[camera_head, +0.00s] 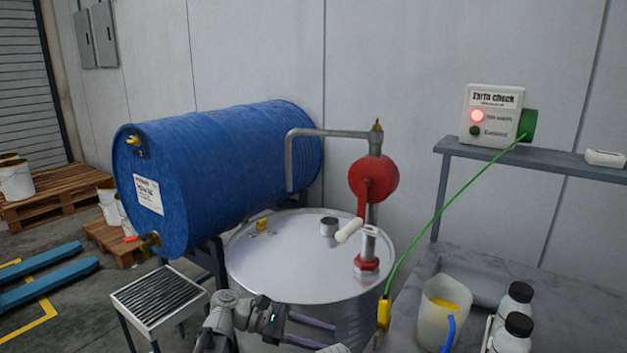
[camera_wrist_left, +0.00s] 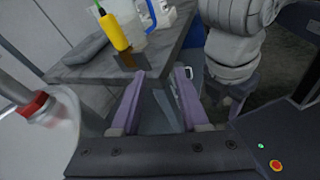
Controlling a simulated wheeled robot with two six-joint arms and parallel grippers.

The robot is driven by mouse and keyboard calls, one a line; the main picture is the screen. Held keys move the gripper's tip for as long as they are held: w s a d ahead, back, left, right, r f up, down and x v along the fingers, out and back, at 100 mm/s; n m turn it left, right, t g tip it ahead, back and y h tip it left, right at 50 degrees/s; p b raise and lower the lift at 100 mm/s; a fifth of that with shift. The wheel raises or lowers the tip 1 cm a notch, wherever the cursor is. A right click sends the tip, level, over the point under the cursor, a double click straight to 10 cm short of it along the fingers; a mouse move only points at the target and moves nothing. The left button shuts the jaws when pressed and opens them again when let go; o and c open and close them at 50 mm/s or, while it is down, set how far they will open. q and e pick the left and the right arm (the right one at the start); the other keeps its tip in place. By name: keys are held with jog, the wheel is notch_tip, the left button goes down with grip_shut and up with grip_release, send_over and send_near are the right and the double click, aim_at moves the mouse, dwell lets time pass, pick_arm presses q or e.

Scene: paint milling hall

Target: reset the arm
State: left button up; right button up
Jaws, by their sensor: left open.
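My left arm comes in at the bottom middle of the head view, bent low in front of the steel drum (camera_head: 310,265). My left gripper (camera_head: 330,337) points right, with its two purple fingers apart. In the left wrist view the left gripper (camera_wrist_left: 160,74) is open, with nothing between its fingers. Beyond the fingertips are the edge of the grey bench (camera_wrist_left: 115,68) and the yellow clamp (camera_wrist_left: 113,32). My right gripper is not visible in either view.
A red hand pump (camera_head: 374,178) stands on the drum beside a blue barrel (camera_head: 225,170). A green cable (camera_head: 440,210) runs from the earth check box (camera_head: 493,115) to the yellow clamp (camera_head: 383,312). A jug (camera_head: 440,305) and black-capped bottles (camera_head: 513,320) stand on the bench.

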pick_arm(q)
jog(key=s+a+f+m+t+y, duration=0.1)
jog(key=s+a+f+m+y, duration=0.2)
jog(key=f, duration=0.4)
jog(key=s+a+f+m+t+y, duration=0.1)
jog(key=a+f+m+y, duration=0.3)
jog(key=f+y, duration=0.15)
jog(key=s+a+f+m+t+y, duration=0.1)
jog(key=a+f+m+y, duration=0.1)
jog(key=a+m+y, duration=0.3)
jog(key=s+a+f+m+y, duration=0.1)
jog(key=a+f+y, duration=0.15)
jog(key=a, duration=0.45)
jog(key=s+d+m, duration=0.4)
jog(key=s+d, duration=0.1)
jog(key=d, duration=0.6)
notch_tip(320, 180, up, 13)
jog(key=p, duration=1.3)
jog(key=shift+d+g+y, duration=0.3)
jog(key=shift+g, duration=0.1)
jog(key=shift+s+r, duration=0.1)
